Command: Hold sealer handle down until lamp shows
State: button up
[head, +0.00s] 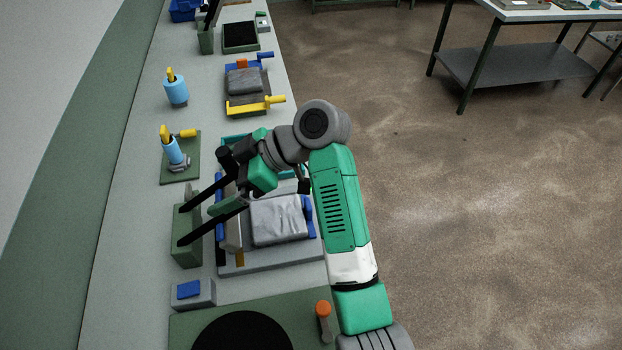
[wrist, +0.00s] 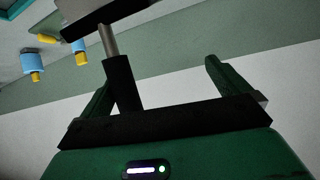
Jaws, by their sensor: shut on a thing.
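The sealer has a green upright stand (head: 187,240) on the bench. Black handle arms (head: 205,191) rise from it to the right, tilted. My gripper (head: 238,186) is at their raised right end and shut on the handle, though the exact grip is partly hidden by my wrist. The gripper (wrist: 155,78) also shows in the wrist view, its dark green fingers to either side. A black post with a grey rod (wrist: 108,40) stands near the left finger. A silver bag (head: 277,220) lies right of the stand. I cannot make out a lit sealer lamp in the head view.
A grey box with a blue top (head: 193,293) stands in front of the stand. A green plate with a black disc (head: 240,335) and an orange-topped post (head: 323,312) are nearer. Blue cylinders (head: 176,90) stand behind. Open floor lies right of the bench.

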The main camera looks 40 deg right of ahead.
jog(key=shift+s+d+r, duration=0.1)
jog(key=shift+s+r, duration=0.1)
jog(key=shift+r, duration=0.4)
jog(key=shift+s+d+r, duration=0.1)
jog(key=shift+s+r, duration=0.05)
jog(key=shift+r, duration=0.4)
jog(key=p+v, duration=0.2)
jog(key=v, duration=0.2)
jog(key=shift+w+r, duration=0.1)
jog(key=shift+r, duration=0.05)
jog(key=s, duration=0.1)
jog(key=s+f, duration=0.1)
jog(key=s, duration=0.1)
jog(key=shift+d+f+p, duration=0.1)
jog(key=shift+d+p, duration=0.1)
jog(key=shift+p, duration=0.1)
jog(key=c, duration=0.8)
jog(key=shift+o, duration=0.2)
jog(key=shift+w+f, duration=0.2)
